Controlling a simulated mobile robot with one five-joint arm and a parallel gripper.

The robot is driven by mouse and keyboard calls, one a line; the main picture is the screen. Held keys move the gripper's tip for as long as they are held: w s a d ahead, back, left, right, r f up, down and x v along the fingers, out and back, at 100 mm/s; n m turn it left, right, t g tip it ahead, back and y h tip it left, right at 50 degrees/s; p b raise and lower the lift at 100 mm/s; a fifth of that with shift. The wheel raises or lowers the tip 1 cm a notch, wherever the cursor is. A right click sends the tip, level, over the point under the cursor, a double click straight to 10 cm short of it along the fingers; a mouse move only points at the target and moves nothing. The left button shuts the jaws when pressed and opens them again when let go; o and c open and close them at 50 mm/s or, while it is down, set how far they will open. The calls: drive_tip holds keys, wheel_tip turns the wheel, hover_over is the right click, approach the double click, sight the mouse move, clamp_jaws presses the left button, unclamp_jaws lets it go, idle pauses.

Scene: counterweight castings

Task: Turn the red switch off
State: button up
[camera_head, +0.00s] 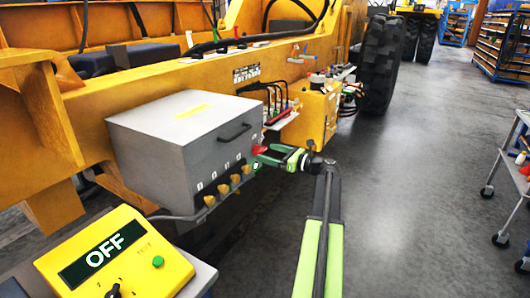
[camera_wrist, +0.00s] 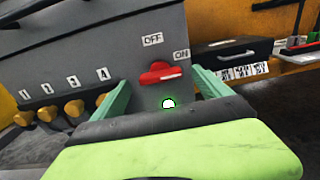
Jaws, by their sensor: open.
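The red switch (camera_wrist: 160,73) is on the side of a grey box, between my gripper's two green fingers in the wrist view. Its handle lies nearly sideways, with its right end toward the ON label (camera_wrist: 181,54). The OFF label (camera_wrist: 152,39) is above it. My gripper (camera_wrist: 160,79) is open, one finger on each side of the switch; I cannot tell whether either touches it. A round lamp (camera_wrist: 168,103) glows white-green below the switch. In the head view, the red switch (camera_head: 259,149) shows just left of my gripper (camera_head: 272,157).
The grey box (camera_head: 180,128) has several brass-coloured knobs (camera_wrist: 73,108) left of the switch. A yellow control box (camera_head: 118,262) with an OFF display stands at front left. The yellow machine (camera_head: 110,100) runs behind. A trolley (camera_head: 515,180) is at far right; the floor between is clear.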

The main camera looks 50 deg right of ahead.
sight(259, 150)
drive_tip(key=shift+x, duration=1.5)
drive_tip(key=c, duration=1.4)
drive_tip(key=shift+o, duration=0.2)
